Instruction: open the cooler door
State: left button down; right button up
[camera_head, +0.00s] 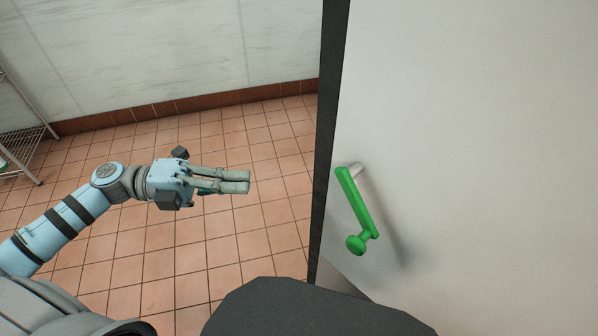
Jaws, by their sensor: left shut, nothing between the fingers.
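The cooler door (470,130) is a large pale grey panel that fills the right side of the head view, with a dark edge (325,130) on its left. A green handle (358,205) with a round knob at its lower end is mounted near that edge. My left gripper (248,182) is to the left of the door, over the floor. Its fingers are together and empty, pointing right toward the door edge, apart from the handle. My right gripper is not in view.
A wire shelf rack (22,140) stands at the far left against the pale wall (180,50). The reddish tiled floor (250,235) between the rack and the door is clear. A brown tile baseboard runs along the wall.

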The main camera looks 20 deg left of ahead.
pick_arm(q)
send_near(328, 169)
jog(key=s+d, duration=0.2)
jog(key=d, duration=0.1)
jog(key=w, duration=0.1)
jog(key=w+d, duration=0.1)
jog(key=w, duration=0.1)
jog(key=shift+w+d+b, duration=0.2)
jog(key=shift+d+b, duration=0.1)
jog(key=shift+b, duration=0.1)
jog(key=shift+r, duration=0.1)
